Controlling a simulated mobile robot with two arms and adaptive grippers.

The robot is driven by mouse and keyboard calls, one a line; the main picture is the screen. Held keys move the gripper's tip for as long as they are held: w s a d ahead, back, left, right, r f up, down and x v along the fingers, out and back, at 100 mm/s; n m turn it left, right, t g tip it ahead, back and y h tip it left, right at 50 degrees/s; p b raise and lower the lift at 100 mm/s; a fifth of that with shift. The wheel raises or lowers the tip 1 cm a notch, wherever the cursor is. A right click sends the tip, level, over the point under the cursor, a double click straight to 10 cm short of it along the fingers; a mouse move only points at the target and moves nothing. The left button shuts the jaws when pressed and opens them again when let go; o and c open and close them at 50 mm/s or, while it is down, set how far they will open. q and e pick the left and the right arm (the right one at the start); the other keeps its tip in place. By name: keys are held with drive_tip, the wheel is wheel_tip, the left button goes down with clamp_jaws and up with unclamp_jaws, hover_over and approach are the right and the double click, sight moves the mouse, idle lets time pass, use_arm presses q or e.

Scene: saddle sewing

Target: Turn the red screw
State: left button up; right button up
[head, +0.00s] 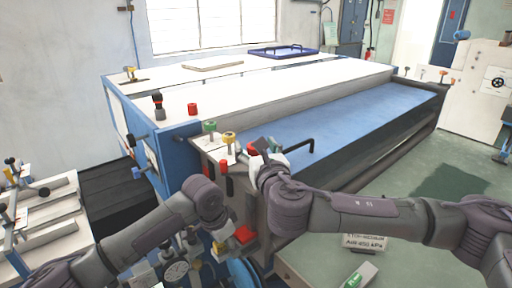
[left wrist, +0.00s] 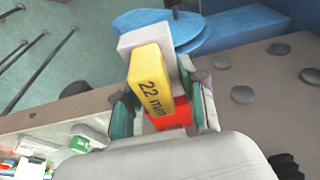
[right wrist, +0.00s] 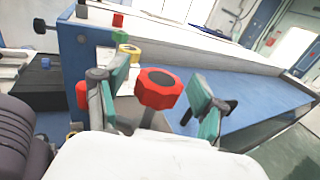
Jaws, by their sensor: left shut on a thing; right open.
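The red screw (right wrist: 160,88) has a faceted red head with a dark centre on a grey shank. In the right wrist view it stands between the spread fingers of my right gripper (right wrist: 157,98), with gaps on both sides. In the head view my right gripper (head: 266,157) is at the machine's front corner and partly hides the red screw (head: 252,148). My left gripper (left wrist: 163,110) is shut on a yellow block marked 22 mm (left wrist: 151,84). A red part (left wrist: 170,114) shows below the block, between the fingers.
The blue and white machine (head: 350,120) fills the middle. Green (head: 210,127) and yellow (head: 229,137) knobs stand left of the red screw. A black handle (head: 300,148) rises to its right. A low table with fixtures (head: 40,212) is at left. Green floor is open at right.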

drive_tip(key=c, duration=1.2)
drive_tip(key=shift+o, duration=0.2)
drive_tip(key=shift+a+m+h, duration=0.1)
drive_tip(key=shift+m+h, duration=0.3)
drive_tip(key=shift+h, duration=0.2)
drive_tip(key=shift+m+h, duration=0.6)
drive_tip(key=shift+h, duration=0.4)
drive_tip(key=shift+m+h, duration=1.9)
drive_tip(key=shift+h, duration=1)
